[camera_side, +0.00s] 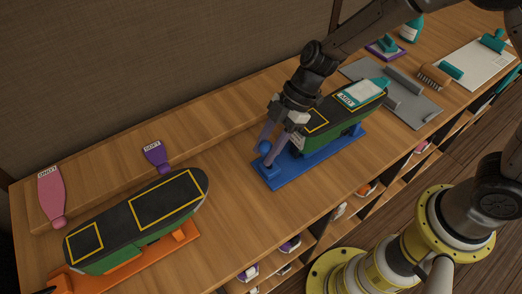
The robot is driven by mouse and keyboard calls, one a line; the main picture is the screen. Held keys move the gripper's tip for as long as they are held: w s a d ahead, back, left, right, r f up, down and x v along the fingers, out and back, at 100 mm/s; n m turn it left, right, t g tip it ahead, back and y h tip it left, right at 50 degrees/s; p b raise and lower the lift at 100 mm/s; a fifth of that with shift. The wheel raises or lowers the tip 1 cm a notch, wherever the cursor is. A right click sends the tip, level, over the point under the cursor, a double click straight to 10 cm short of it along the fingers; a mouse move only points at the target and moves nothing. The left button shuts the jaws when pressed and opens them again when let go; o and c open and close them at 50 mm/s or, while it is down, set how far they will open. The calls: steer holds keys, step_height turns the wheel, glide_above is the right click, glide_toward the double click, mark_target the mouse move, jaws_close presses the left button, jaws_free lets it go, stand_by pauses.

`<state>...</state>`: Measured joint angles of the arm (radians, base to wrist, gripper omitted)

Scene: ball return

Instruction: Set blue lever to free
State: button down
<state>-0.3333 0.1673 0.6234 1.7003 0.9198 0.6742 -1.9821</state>
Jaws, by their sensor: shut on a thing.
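The blue lever (265,147) stands at the left end of a blue base (283,180). Only its round blue knob shows clearly; the fingers hide much of the rest. My gripper (270,152) reaches down over it and is shut on the lever, with a finger on each side. No marking for free is readable on the base.
Another ship (140,215) sits on an orange base (180,240) at the left. Pink (51,194) and purple (156,154) labelled paddles lie behind it. A grey tray (420,106), brush (433,77) and white sheet (480,65) are at the right. Open shelves lie below the front edge.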

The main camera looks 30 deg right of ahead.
steer(key=shift+d+f, duration=0.15)
steer(key=shift+d, duration=0.4)
steer(key=c, duration=0.5)
jaws_free()
steer(key=shift+a, duration=0.1)
steer(key=v, duration=1.4)
steer(key=shift+a, duration=0.1)
